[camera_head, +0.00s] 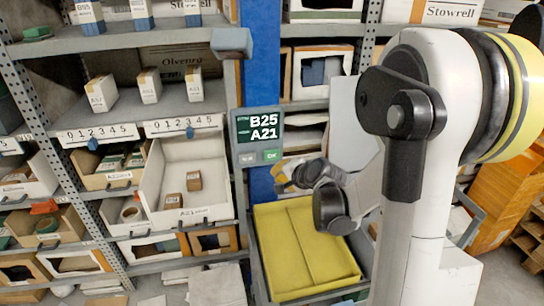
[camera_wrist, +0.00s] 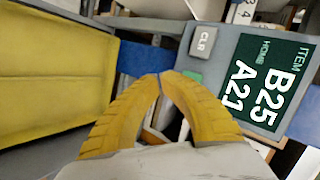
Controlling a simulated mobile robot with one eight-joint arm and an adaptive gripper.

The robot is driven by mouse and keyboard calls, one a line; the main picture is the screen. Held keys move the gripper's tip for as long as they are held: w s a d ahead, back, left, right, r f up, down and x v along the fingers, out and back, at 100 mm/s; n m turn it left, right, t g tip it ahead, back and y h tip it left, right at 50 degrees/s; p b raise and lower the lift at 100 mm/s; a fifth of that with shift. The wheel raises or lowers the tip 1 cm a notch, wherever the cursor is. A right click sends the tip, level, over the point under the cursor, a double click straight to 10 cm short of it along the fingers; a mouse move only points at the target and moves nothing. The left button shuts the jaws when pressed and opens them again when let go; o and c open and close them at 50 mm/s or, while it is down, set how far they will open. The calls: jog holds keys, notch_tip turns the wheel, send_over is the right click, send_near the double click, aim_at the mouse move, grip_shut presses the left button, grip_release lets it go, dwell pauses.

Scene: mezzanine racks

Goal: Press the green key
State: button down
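The green key (camera_head: 272,154) is at the lower right of the grey panel (camera_head: 237,140), under a screen (camera_head: 264,127) reading B25 and A21. A grey key (camera_head: 247,158) is to its left; in the wrist view that key (camera_wrist: 202,41) reads CLR. My gripper (camera_head: 278,174) is just below the green key in the head view, apparently apart from it. In the wrist view the yellow fingertips (camera_wrist: 160,76) meet, with nothing between them.
A yellow-lined bin (camera_head: 310,250) stands below the panel. A blue post (camera_head: 262,60) runs behind the panel. Racks with bins and small boxes fill the left, including an open white bin (camera_head: 162,170). A grey block (camera_head: 231,41) juts out above the panel.

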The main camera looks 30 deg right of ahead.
jog(key=shift+w+d, duration=0.25)
jog(key=shift+w, duration=0.65)
jog(key=shift+w+d, duration=0.25)
jog(key=shift+w, duration=0.7)
jog(key=shift+w+d, duration=0.25)
jog(key=shift+w, duration=0.65)
jog(key=shift+w, duration=0.15)
jog(key=shift+w+d, duration=0.15)
jog(key=shift+w, duration=0.15)
jog(key=shift+w+d+b, duration=0.15)
jog(key=shift+w+b, duration=0.15)
jog(key=shift+w, duration=0.15)
jog(key=shift+s, duration=0.1)
jog(key=shift+s+a, duration=0.3)
jog(key=shift+s, duration=0.5)
jog(key=shift+s, duration=0.1)
jog(key=shift+s+a+b, duration=0.1)
jog(key=shift+s+a, duration=0.1)
jog(key=shift+s, duration=0.55)
jog(key=shift+s+a+b, duration=0.1)
jog(key=shift+s+a, duration=0.15)
jog(key=shift+s, duration=0.55)
jog(key=shift+s+a+b, duration=0.1)
jog(key=shift+s+a, duration=0.1)
jog(key=shift+s, duration=0.55)
